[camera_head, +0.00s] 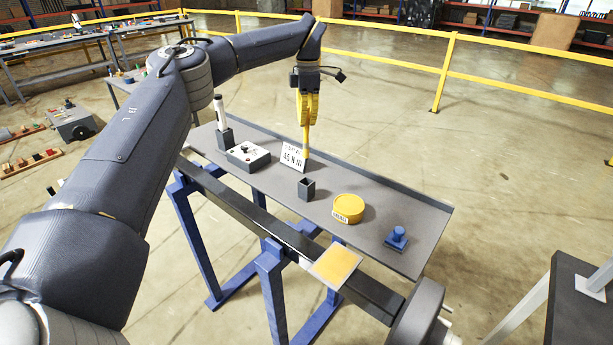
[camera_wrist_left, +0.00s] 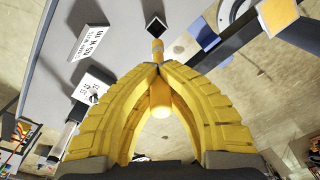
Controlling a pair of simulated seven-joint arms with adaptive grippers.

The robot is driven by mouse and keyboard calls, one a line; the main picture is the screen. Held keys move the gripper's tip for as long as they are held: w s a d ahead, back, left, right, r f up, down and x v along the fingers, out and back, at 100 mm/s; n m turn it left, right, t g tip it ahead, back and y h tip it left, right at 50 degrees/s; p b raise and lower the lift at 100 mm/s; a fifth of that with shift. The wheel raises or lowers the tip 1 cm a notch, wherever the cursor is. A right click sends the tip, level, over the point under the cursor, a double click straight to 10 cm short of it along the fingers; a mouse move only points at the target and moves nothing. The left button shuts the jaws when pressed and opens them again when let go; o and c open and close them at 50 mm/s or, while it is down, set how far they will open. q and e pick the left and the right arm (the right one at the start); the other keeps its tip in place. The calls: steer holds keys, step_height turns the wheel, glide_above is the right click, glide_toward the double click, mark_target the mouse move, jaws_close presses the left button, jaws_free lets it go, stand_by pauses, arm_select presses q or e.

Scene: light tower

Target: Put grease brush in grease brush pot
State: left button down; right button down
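The grease brush is a slim yellow rod; its lower part (camera_head: 307,143) shows below my left gripper (camera_head: 306,121) in the head view. My left gripper is shut on it, with the brush pointing down above the bench. In the left wrist view, the yellow fingertips (camera_wrist_left: 157,69) meet around the brush; its rear end (camera_wrist_left: 160,103) shows between the fingers. The grease brush pot (camera_head: 306,190) looks like the small dark square open box on the bench. It also shows in the wrist view (camera_wrist_left: 155,26), just beyond the brush tip. My right gripper is out of view.
On the grey bench (camera_head: 377,196) stand a sign card (camera_head: 293,157), a white-topped box (camera_head: 248,156), a marker in a holder (camera_head: 222,136), a round yellow tin (camera_head: 348,208) and a blue piece (camera_head: 397,239). A yellow-topped plate (camera_head: 336,264) lies in front. A yellow railing (camera_head: 446,70) stands behind.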

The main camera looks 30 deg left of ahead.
mark_target(307, 141)
arm_select(q)
step_height(307, 141, down, 17)
steer(key=shift+r, duration=0.2)
stand_by(0.5)
steer(key=shift+f, duration=0.15)
steer(key=c, duration=1.6)
jaws_free()
steer(key=r, duration=1.2)
steer(key=shift+w+r, duration=0.15)
steer(key=shift+w, duration=0.1)
